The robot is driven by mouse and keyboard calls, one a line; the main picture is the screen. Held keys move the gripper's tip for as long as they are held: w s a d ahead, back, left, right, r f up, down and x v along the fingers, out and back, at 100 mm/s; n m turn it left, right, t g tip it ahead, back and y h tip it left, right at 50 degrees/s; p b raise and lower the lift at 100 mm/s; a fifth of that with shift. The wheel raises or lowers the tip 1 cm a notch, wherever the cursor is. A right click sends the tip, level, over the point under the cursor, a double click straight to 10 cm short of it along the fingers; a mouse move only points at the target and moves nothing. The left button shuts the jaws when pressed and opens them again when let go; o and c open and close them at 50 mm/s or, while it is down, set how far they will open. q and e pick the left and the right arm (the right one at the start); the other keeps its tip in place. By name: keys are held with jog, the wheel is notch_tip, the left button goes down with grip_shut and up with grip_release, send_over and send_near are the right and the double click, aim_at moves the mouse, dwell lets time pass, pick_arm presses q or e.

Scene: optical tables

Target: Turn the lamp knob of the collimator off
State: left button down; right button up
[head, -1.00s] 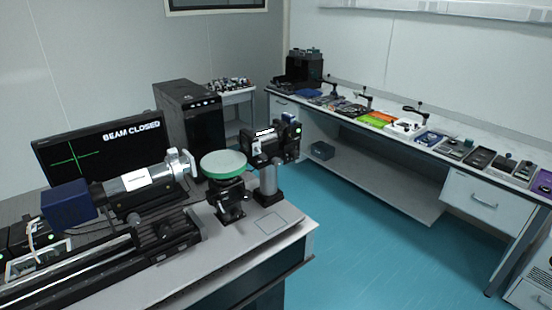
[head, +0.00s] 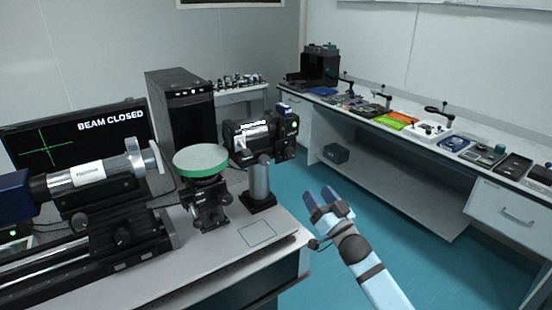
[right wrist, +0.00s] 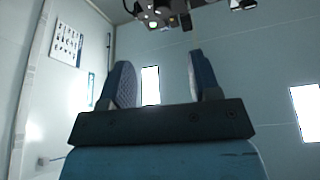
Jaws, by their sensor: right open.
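A black instrument (head: 260,138) with a white label and a small green light stands on a silver post at the table's back right. A silver tube (head: 95,175) with a label and a blue end lies on a rail mount at the left. I cannot read the labels well enough to tell which is the collimator, and I cannot make out its lamp knob. My right gripper (head: 325,203) is open and empty, right of the table edge and apart from the post instrument. In the right wrist view its fingers (right wrist: 160,75) are spread, with dark equipment beyond them. My left gripper is not in view.
A round green-topped stage (head: 201,160) stands between the tube and the post. A monitor (head: 75,140) reads "BEAM CLOSED" with a green cross. A black computer tower (head: 183,110) stands behind. The right bench (head: 480,170) holds several small items; blue floor lies between.

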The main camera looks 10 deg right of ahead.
aim_at(291, 155)
jog(key=x, duration=0.4)
jog(key=p+x, duration=0.1)
jog(key=x, duration=0.9)
jog(key=shift+a+r, duration=0.15)
jog(key=shift+r, duration=0.2)
jog(key=c, duration=0.9)
